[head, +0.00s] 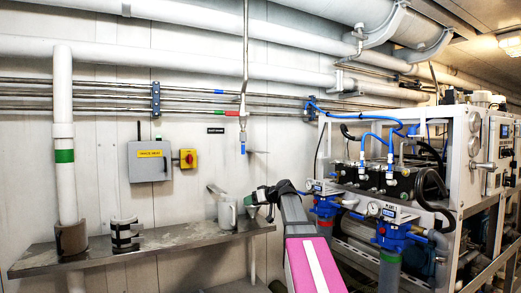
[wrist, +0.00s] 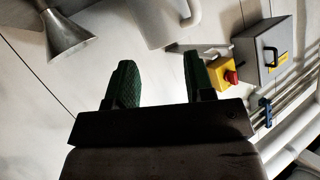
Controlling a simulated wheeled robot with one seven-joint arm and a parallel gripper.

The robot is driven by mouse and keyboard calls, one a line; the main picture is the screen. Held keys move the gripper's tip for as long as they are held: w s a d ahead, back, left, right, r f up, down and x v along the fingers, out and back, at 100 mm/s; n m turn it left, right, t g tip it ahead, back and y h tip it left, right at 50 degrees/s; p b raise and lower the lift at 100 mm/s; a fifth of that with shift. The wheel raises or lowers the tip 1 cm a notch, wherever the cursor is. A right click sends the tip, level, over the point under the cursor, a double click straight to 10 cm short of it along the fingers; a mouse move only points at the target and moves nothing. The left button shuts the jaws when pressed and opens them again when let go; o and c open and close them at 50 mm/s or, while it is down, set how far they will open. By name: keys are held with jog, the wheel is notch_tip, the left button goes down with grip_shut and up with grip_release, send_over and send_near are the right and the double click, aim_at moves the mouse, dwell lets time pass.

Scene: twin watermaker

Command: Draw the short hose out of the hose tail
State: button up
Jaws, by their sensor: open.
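My gripper (wrist: 160,80) is open in the wrist view, its two green ridged fingers apart with only pale wall between them. In the head view my gripper (head: 266,204) is a dark shape above the right end of the bench, seen partly from behind. A steel drop pipe (head: 245,60) hangs on the wall and ends in a small valve with a blue piece (head: 243,146) below it. It is up and left of my gripper, apart from it. I cannot tell for sure which part is the short hose or the hose tail; neither shows clearly in the wrist view.
A metal jug (head: 226,211) stands on the bench (head: 185,236), close left of my gripper. The jug (wrist: 160,22) and a metal funnel (wrist: 66,38) show in the wrist view. A switch box (head: 150,161) is on the wall. Machinery with blue filter heads (head: 392,240) crowds the right.

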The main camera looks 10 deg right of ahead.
aim_at(243, 144)
jog(key=w+d+r+n+t+y, duration=0.1)
jog(key=d+r+n+y, duration=0.1)
jog(key=r, duration=1)
jog(key=d+r+n+t+y, duration=0.2)
jog(key=r, duration=0.9)
jog(key=x, duration=1)
jog(key=shift+w+a, duration=0.2)
jog(key=shift+a, duration=0.2)
grip_shut()
jog(key=shift+f, duration=0.15)
jog(key=shift+f, duration=2.55)
